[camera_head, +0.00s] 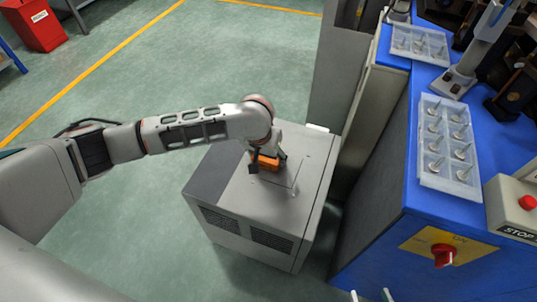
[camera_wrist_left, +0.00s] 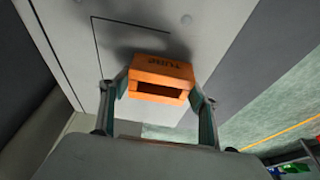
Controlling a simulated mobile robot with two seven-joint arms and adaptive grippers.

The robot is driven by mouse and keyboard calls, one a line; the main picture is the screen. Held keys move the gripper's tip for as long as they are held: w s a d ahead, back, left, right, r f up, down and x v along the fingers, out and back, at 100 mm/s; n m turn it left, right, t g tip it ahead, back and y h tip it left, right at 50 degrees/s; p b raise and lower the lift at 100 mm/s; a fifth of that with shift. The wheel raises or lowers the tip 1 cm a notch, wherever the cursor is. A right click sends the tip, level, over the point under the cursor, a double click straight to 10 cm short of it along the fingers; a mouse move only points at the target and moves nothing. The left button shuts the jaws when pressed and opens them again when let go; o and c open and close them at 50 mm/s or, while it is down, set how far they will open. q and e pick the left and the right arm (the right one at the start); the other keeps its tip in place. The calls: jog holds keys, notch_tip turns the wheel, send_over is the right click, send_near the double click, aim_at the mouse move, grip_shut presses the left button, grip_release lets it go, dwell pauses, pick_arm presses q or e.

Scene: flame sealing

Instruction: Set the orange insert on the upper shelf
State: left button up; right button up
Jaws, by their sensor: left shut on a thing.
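The orange insert (camera_head: 267,161) is a small open-sided block with dark lettering. My left gripper (camera_head: 266,167) is shut on it over the top of a grey cabinet (camera_head: 231,190). In the left wrist view the insert (camera_wrist_left: 160,77) sits between the two fingers of my left gripper (camera_wrist_left: 160,88), its hollow side facing the camera. A shadow falls on the grey surface behind it. I cannot tell whether the insert touches the cabinet top. My right gripper is not clearly in view; only two pale tips show at the bottom edge. No upper shelf can be made out.
A blue workbench (camera_head: 395,205) stands at the right with clear trays (camera_head: 436,182) of small pointed parts, a red knob (camera_head: 443,256) and a stop button box (camera_head: 515,205). A red bin (camera_head: 38,28) stands far left. The green floor between is clear.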

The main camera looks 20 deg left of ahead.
pick_arm(q)
jog(key=shift+r, duration=0.3)
jog(key=shift+f, duration=0.1)
jog(key=shift+f, duration=0.1)
